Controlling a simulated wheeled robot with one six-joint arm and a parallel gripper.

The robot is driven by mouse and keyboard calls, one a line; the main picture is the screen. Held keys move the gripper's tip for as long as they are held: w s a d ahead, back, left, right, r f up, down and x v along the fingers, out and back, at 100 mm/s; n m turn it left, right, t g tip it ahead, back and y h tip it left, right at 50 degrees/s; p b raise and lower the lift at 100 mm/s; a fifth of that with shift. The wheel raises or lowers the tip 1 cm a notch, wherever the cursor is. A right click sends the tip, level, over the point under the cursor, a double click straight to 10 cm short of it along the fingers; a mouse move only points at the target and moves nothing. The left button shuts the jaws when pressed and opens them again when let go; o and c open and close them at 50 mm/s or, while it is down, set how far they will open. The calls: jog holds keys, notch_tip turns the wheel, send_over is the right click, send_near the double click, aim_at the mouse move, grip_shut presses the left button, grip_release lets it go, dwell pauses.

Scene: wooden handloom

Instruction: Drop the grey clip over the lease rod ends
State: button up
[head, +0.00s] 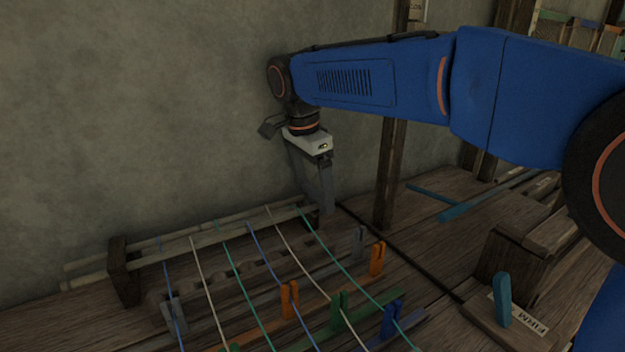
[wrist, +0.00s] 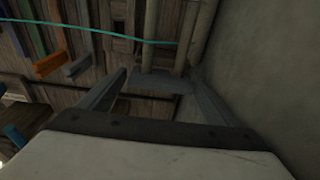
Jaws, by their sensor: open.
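Two pale lease rods (head: 190,241) run side by side along the wall, and their right ends lie at my gripper (head: 318,208). In the wrist view the rods (wrist: 187,25) come down from the top to a grey clip (wrist: 161,82). The clip lies across the rod ends, between my fingertips. My gripper (wrist: 157,73) is open, with a finger on each side of the clip and visible gaps. The clip's underside is hidden, so I cannot tell how deep it sits. In the head view I cannot make the clip out from the fingers.
A dark wooden block (head: 124,272) bears the rods' left part. Coloured threads (head: 232,268) cross the rods. Orange (head: 377,259), green (head: 338,302) and blue (head: 389,320) pegs stand in front. A wooden post (head: 388,175) rises right of my gripper, and the wall (head: 130,110) is close behind.

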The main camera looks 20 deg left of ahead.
notch_tip(320, 180, up, 17)
jog(key=s+a, duration=0.1)
jog(key=s, duration=0.1)
jog(key=shift+a+r, duration=0.15)
jog(key=shift+a, duration=0.25)
dwell(1.2)
